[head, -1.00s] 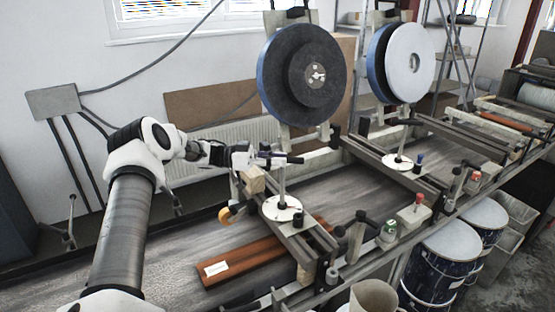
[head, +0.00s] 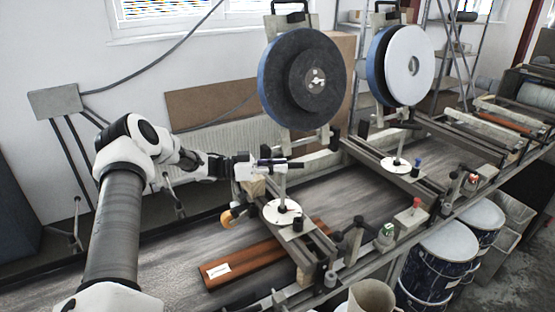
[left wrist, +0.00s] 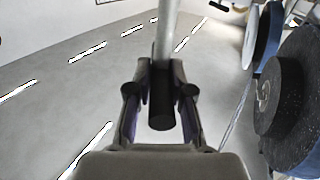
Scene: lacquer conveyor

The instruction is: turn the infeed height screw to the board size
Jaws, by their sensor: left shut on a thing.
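The infeed height screw stands at the near frame as an upright pale rod (head: 282,184) over a white round dial (head: 282,211), with a dark crossbar handle (head: 296,165) on top. My left gripper (head: 262,165) is at the left part of this handle, shut on it. In the left wrist view the two fingers (left wrist: 160,108) flank a dark cylindrical grip (left wrist: 161,98), and a pale rod (left wrist: 167,30) runs up behind it. A red-brown board (head: 262,259) with a white label (head: 217,270) lies on the conveyor below. The dial reading is too small to tell. My right gripper is not in view.
A large dark-faced reel (head: 285,85) stands behind the screw, and a white-faced reel (head: 409,65) farther right. A second dial (head: 396,162) sits on the farther frame. An orange roller (head: 227,217) hangs left of the screw. Blue drums (head: 440,262) stand at the right.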

